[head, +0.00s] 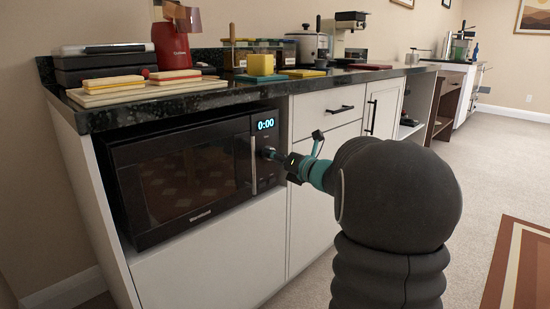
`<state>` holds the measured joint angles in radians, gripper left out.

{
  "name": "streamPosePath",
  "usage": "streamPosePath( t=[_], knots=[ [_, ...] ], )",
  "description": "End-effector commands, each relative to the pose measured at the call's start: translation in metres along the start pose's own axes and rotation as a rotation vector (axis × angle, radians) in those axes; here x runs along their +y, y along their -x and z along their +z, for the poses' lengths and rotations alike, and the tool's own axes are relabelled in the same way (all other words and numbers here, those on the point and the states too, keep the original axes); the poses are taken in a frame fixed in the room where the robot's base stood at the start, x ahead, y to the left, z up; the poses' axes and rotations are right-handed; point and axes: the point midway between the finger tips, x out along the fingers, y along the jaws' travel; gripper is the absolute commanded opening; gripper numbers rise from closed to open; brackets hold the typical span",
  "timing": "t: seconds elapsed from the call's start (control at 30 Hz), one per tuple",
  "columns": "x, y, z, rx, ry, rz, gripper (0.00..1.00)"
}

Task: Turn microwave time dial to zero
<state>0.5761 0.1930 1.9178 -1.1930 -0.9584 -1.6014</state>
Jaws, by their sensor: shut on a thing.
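A black microwave (185,185) sits in an open bay under the counter, with its door shut. Its display (265,124) reads 0:00. A vertical silver handle (253,165) runs down the right side of the door. The time dial (266,153) is on the control panel below the display, mostly hidden by my gripper. My gripper (272,155) reaches in from the right, level with the panel, with its fingertips at the dial. It is shut on the dial.
The dark counter edge (160,110) runs just above the microwave and carries cutting boards, a red grinder (170,45) and several containers. White drawers and cabinets (325,110) with black handles stand right of the panel. Open carpet (475,150) lies to the right.

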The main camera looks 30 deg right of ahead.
Motion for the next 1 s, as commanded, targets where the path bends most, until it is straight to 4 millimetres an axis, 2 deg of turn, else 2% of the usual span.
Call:
streamPosePath(
  t=[0.6, 0.63, 0.7, 0.73, 1.0],
  knots=[
    [0.0004, -0.0003, 0.0002, -0.003, 0.046, 0.001, 0.06],
    [0.0004, -0.0003, 0.0002, -0.003, 0.046, 0.001, 0.43],
    [0.0004, -0.0003, 0.0001, -0.003, 0.045, 0.001, 0.61],
    [0.0003, -0.0003, 0.0001, -0.003, 0.045, 0.001, 0.66],
    [0.0001, 0.0000, -0.0001, -0.003, 0.044, 0.001, 0.66]
  ],
)
